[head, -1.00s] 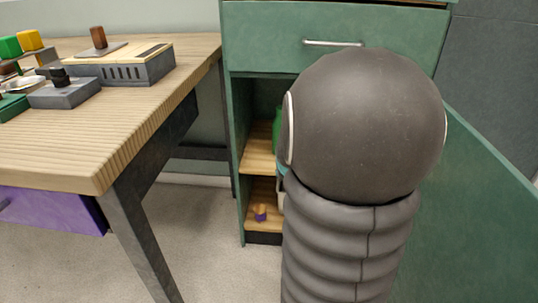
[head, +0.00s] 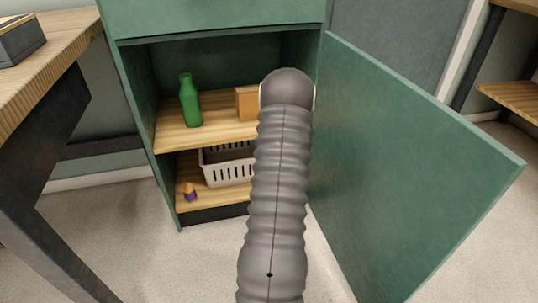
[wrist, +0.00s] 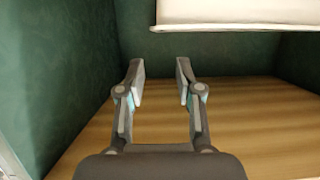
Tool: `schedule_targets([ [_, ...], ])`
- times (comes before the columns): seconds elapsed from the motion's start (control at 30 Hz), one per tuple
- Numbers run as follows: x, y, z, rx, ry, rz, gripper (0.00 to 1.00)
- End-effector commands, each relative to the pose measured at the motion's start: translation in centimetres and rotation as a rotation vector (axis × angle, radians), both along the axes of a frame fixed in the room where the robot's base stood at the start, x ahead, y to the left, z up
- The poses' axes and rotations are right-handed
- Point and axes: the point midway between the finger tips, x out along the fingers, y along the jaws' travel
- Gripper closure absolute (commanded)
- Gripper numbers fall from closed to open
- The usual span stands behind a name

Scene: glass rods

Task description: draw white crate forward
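The white crate (head: 226,176) is a slotted basket on the lower shelf (head: 215,196) of the open green cabinet. My arm hides its right part in the head view. A pale, rimmed thing at the top of the wrist view, apparently the crate (wrist: 235,14), lies beyond and right of my gripper (wrist: 157,68). The gripper is open, with two separate fingers and nothing between them. The fingers appear apart from the crate. In the head view my arm hides the gripper.
A green bottle (head: 189,101) and a brown box (head: 247,103) stand on the upper shelf (head: 178,133). A small orange and purple object (head: 190,191) lies left of the crate. The cabinet door (head: 405,165) stands open at right. A table (head: 40,75) is at left.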

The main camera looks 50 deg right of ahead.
Motion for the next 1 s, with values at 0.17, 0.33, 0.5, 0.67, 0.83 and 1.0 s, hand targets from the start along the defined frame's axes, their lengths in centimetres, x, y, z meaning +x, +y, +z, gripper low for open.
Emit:
schedule_targets([
  [0.17, 0.0, -0.1, 0.1, -0.004, -0.005, 0.001, 0.65],
  [0.33, 0.0, -0.1, 0.0, -0.003, -0.004, 0.001, 0.65],
  [0.5, 0.8, -0.7, -0.4, -0.004, -0.003, 0.001, 0.65],
  [0.67, 2.5, -2.1, -1.3, -0.003, -0.003, 0.001, 0.65],
  [0.83, 4.7, -3.9, -2.2, -0.003, -0.004, 0.002, 0.65],
  [1.0, 6.7, -5.6, -3.3, -0.004, -0.003, 0.001, 0.65],
])
